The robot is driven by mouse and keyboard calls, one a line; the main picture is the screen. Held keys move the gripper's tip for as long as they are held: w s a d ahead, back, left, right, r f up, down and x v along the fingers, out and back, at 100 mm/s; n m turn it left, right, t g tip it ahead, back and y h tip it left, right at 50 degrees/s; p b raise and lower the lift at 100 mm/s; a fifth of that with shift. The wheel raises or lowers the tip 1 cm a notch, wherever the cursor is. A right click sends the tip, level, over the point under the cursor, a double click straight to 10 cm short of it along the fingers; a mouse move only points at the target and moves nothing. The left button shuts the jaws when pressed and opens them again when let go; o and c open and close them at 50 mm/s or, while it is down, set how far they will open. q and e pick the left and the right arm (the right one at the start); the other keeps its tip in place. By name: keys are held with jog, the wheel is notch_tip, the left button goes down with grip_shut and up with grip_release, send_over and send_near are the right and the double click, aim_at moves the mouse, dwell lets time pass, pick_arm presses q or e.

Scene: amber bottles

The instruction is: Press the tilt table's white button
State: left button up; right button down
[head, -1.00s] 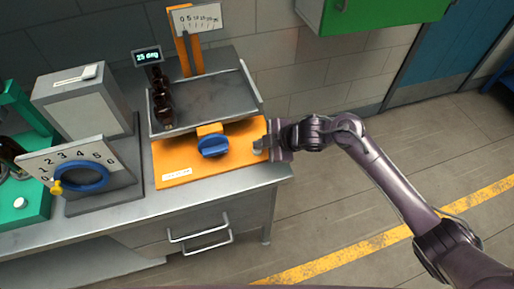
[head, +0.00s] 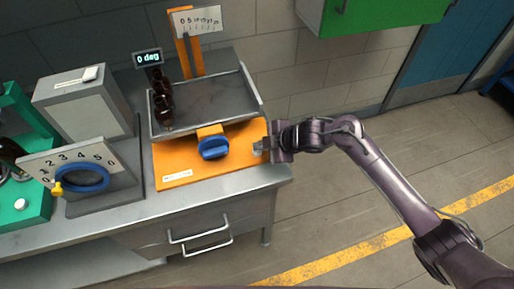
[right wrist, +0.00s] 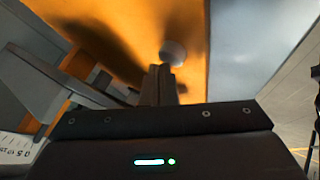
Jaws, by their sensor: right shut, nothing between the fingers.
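Dark amber bottles (head: 163,103) are at the tray's left side. My right gripper (head: 262,148) is at the right end of the orange base, shut and empty. In the right wrist view its closed fingers (right wrist: 160,82) point at the round white button (right wrist: 172,52), with the tips at its near edge. I cannot tell whether they touch it. My left gripper is not in view.
Left of the tilt table stands a numbered dial panel with a blue ring (head: 82,178). A green device (head: 28,212) with its own white button is at the far left. A green cabinet (head: 385,15) hangs on the wall at upper right.

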aim_at(261, 152)
jog(key=shift+r+p, duration=0.3)
jog(key=shift+r, duration=0.3)
notch_tip(261, 152, up, 5)
jog(key=p, duration=0.4)
jog(key=shift+p, duration=0.3)
dwell(0.4)
